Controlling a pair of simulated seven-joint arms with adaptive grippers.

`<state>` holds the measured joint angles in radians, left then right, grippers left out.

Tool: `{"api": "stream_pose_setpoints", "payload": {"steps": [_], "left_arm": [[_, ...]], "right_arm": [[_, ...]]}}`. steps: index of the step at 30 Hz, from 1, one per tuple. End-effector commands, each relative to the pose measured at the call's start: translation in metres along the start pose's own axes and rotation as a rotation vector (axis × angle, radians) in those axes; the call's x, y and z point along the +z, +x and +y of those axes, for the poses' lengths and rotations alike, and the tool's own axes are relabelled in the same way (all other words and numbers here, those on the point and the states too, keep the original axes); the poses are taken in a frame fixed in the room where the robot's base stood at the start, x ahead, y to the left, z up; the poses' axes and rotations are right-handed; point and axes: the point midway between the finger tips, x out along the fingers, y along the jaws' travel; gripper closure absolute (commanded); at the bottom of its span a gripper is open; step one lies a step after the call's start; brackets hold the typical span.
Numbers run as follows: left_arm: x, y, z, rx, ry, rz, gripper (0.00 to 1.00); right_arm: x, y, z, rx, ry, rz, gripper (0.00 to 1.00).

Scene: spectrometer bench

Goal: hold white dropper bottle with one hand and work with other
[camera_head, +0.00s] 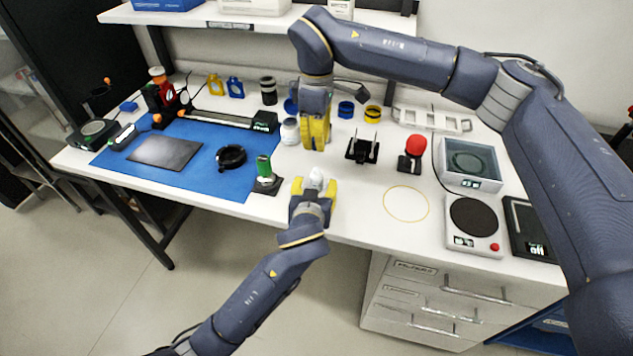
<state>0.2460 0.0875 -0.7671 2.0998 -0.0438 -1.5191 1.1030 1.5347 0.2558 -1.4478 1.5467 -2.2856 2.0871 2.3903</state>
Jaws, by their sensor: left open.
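A small white bottle with a narrow top (316,177), which looks like the dropper bottle, stands near the front edge of the table. My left gripper (314,190) is open, with its yellow fingers on either side of this bottle. Whether they touch it is unclear. My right gripper (316,138) points down behind it, over the table. Its yellow fingers look close together, and whether they are open or shut does not show clearly. A white jar (290,132) stands just left of the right gripper.
A green-topped vial on a dark base (264,174) stands left of my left gripper. A black holder (362,150) and a red-topped item (412,152) stand to the right. A yellow ring (406,219) marks clear table. A hotplate (472,227) is further right; a blue mat (233,194) lies left.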

Motion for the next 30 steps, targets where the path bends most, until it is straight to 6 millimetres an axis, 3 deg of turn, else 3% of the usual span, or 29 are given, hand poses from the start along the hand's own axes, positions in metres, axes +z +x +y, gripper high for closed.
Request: {"api": "stream_pose_setpoints", "payload": {"steps": [9,22,30], "left_arm": [[0.000,0.023,0.000,0.000,0.001,0.001,0.43],[0.000,0.026,0.000,0.000,0.000,0.000,0.42],[0.000,0.026,0.000,0.000,0.000,0.000,0.74]], "right_arm": [[0.000,0.000,0.000,0.000,0.000,0.000,1.00],[0.000,0.000,0.000,0.000,0.000,0.000,1.00],[0.000,0.000,0.000,0.000,0.000,0.000,1.00]]}}
